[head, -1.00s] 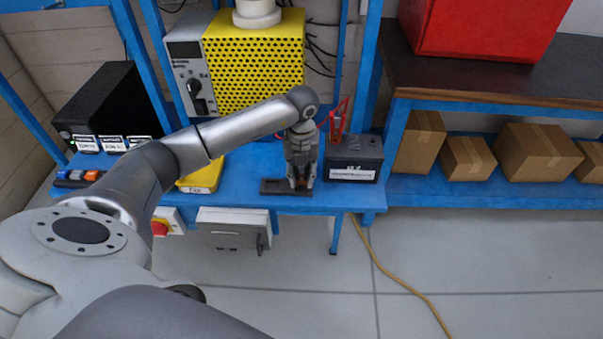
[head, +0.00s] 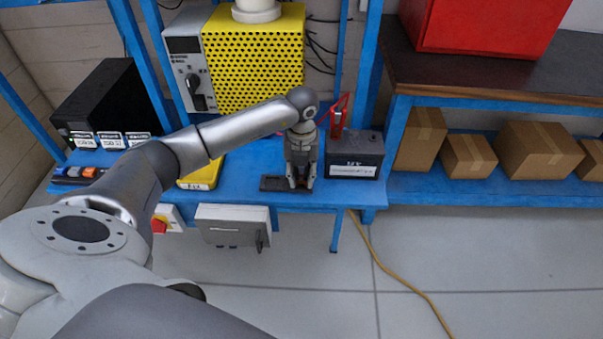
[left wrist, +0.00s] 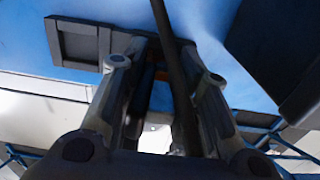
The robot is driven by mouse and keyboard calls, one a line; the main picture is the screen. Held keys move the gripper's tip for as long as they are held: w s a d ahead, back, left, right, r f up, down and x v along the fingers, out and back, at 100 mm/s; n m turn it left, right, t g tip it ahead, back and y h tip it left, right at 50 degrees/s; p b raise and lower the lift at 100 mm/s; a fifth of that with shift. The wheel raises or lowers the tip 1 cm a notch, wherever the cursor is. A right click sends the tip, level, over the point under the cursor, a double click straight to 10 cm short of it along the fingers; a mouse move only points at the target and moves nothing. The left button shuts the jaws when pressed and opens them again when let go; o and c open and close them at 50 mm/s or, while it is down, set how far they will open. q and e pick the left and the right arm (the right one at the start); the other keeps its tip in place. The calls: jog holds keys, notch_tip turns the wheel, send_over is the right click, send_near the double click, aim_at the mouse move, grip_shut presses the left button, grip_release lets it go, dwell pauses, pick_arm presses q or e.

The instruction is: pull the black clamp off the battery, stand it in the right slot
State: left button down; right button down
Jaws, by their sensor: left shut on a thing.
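The black holder (head: 271,184) lies on the blue bench, left of the battery (head: 354,158). In the left wrist view its left slot (left wrist: 79,44) is empty. My left gripper (head: 301,184) points down over the holder's right end, at the right slot. It is shut on the black clamp (left wrist: 148,84), which shows only as a dark shape between the fingers. A black cable (left wrist: 170,42) runs past the fingers. The fingers hide the clamp's lower end, so I cannot tell whether it touches the slot floor. My right gripper is not in view.
A red clamp (head: 337,122) stands at the battery's top. Behind are a yellow perforated box (head: 255,70) and a grey instrument (head: 187,68). A yellow case (head: 203,175) lies left of the holder. The bench's front edge is close to the holder.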

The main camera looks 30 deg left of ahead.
pick_arm(q)
jog(key=shift+f, duration=0.1)
jog(key=c, duration=1)
grip_release()
notch_tip(320, 180, up, 12)
jog(key=shift+r, duration=0.1)
